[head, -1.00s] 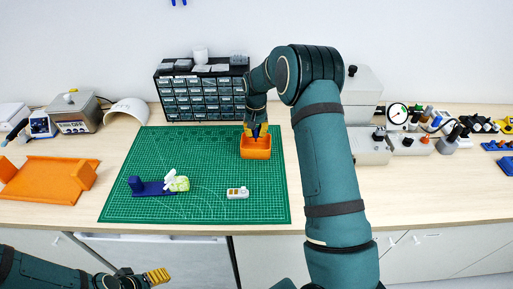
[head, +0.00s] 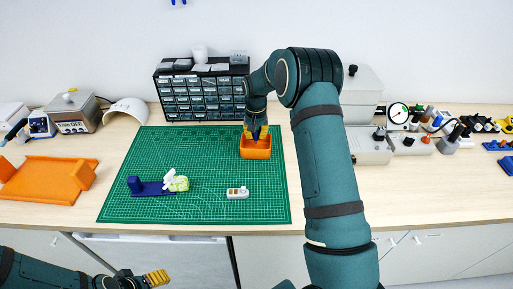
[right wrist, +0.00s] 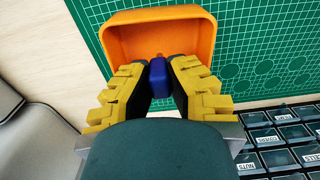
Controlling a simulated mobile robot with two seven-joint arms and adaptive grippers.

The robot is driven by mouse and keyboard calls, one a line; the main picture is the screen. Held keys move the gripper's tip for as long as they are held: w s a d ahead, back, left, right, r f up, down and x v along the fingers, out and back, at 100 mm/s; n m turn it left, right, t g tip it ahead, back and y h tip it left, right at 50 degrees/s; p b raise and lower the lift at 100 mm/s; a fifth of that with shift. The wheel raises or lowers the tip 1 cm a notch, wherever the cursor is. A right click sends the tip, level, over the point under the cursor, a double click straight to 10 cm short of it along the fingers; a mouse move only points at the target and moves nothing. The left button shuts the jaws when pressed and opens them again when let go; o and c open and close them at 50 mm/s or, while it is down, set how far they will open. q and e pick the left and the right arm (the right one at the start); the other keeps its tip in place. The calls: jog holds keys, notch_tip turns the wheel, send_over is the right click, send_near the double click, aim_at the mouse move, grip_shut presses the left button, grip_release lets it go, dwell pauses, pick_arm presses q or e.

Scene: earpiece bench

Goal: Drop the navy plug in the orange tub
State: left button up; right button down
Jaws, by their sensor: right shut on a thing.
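The orange tub (head: 256,150) stands at the back right of the green mat. My right gripper (head: 256,134) is over the tub, pointing down. In the right wrist view, my right gripper (right wrist: 159,65) is shut on the navy plug (right wrist: 158,78), which sits between the yellow fingertips. The orange tub (right wrist: 115,38) lies behind the plug in that view, and its inside looks empty where it shows. My left gripper (head: 157,278) is low at the bottom left, in front of the bench and away from the tub; whether its jaws are open is unclear.
On the green mat (head: 215,212) are a blue holder (head: 150,188) with a pale green and white piece (head: 177,183), and a small white case (head: 237,193). A drawer cabinet (head: 203,96) stands behind the tub. An orange tray (head: 45,181) lies at left.

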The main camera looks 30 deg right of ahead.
aim_at(256, 140)
jog(key=shift+f+b, duration=1.05)
jog(key=shift+f, duration=0.7)
dwell(0.8)
jog(key=c, duration=1)
grip_release()
jog(key=shift+c, duration=0.2)
jog(key=shift+r, duration=0.1)
notch_tip(256, 140, up, 12)
jog(key=shift+f, duration=0.1)
